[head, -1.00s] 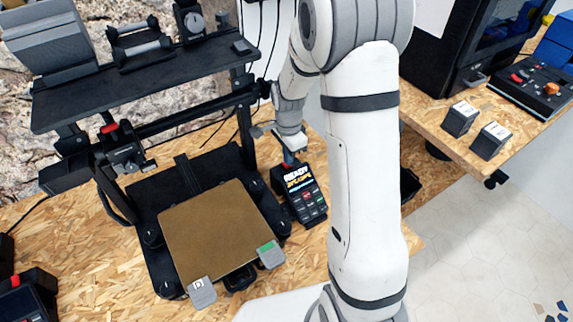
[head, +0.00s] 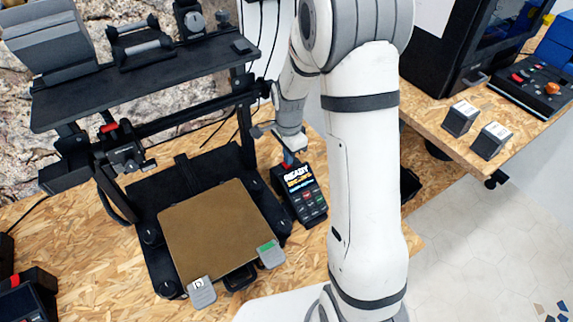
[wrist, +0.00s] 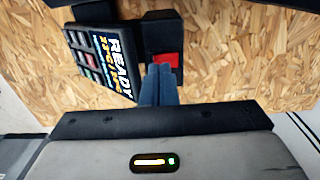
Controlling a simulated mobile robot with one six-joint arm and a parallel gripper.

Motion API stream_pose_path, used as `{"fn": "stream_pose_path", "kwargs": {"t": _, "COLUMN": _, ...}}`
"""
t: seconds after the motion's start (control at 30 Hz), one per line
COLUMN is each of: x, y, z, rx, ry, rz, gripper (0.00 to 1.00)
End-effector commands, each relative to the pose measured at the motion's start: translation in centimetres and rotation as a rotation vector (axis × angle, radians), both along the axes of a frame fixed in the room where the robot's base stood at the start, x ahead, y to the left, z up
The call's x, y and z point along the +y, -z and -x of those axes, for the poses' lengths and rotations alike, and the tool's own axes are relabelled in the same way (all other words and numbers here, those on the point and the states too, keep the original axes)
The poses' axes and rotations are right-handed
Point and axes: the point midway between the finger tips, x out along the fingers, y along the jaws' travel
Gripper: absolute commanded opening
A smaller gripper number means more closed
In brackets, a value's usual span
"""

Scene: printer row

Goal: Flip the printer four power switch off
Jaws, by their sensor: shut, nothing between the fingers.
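The printer (head: 215,235) stands on the wooden bench with its tan bed facing up. Its control box (head: 300,190) with a lit READY screen is at its right side. In the wrist view the screen (wrist: 120,62) is left of a black switch housing (wrist: 163,30) that holds a red power switch (wrist: 167,61). My gripper (wrist: 160,70) is shut and empty, its blue fingertips at the lower left edge of the red switch. I cannot tell whether they touch it. In the head view my gripper (head: 289,158) is just behind the control box, and the switch is hidden there.
A shelf (head: 140,75) with several items spans above the printer. On the right bench stand two small grey-and-white boxes (head: 460,118) (head: 492,140), a black machine (head: 470,40) and a control panel (head: 535,85). Two grey tags (head: 201,292) (head: 270,254) sit at the bed's front corners.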

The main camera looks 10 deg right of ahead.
Motion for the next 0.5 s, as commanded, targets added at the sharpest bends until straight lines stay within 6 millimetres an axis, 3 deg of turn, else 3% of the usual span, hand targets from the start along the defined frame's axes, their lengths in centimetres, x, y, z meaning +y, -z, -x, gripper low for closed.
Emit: {"fn": "stream_pose_path", "kwargs": {"t": 0.5, "x": -0.01, "y": 0.88, "z": 0.02, "rx": 0.001, "ry": 0.0, "rz": 0.0, "gripper": 0.0}}
